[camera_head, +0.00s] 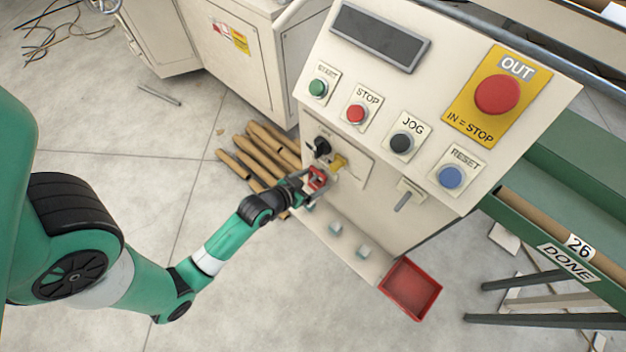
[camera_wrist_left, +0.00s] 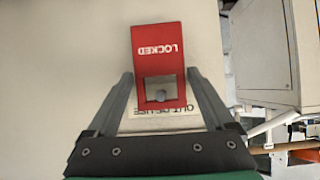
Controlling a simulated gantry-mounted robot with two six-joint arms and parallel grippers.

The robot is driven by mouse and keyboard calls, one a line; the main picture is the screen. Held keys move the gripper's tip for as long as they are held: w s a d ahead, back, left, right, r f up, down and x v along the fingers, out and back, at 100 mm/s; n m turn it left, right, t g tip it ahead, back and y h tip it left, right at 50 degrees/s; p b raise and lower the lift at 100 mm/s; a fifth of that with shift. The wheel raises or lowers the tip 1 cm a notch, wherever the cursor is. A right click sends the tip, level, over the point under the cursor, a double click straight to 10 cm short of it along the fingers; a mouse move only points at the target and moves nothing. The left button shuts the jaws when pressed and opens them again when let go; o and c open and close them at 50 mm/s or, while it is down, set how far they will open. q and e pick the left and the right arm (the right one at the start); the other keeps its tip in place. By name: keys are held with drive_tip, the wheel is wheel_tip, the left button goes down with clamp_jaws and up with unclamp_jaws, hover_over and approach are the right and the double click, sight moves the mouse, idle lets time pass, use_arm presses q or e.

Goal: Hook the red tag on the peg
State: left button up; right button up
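The red tag (camera_wrist_left: 157,50) is marked LOCKED and has a square hole near its gripper-side end in the left wrist view. It also shows small in the head view (camera_head: 317,179), at the left side of the control box's lower panel. A small grey peg (camera_wrist_left: 160,95) shows through the tag's hole. I cannot tell whether the tag is around the peg or in front of it. My right gripper is out of view.
Above the tag are a black knob (camera_head: 322,148) and a yellow part (camera_head: 338,162). Several small grey blocks, one of them here (camera_head: 335,228), line the ledge below. A red tray (camera_head: 410,288) sits at the box's lower corner. Cardboard tubes (camera_head: 262,155) lie behind the gripper.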

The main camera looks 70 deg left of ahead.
use_arm(q)
drive_tip(key=shift+o, duration=0.6)
drive_tip(key=shift+s+r, duration=0.15)
drive_tip(key=p+v, duration=0.5)
drive_tip(key=v, duration=0.6)
drive_tip(key=shift+d, duration=0.15)
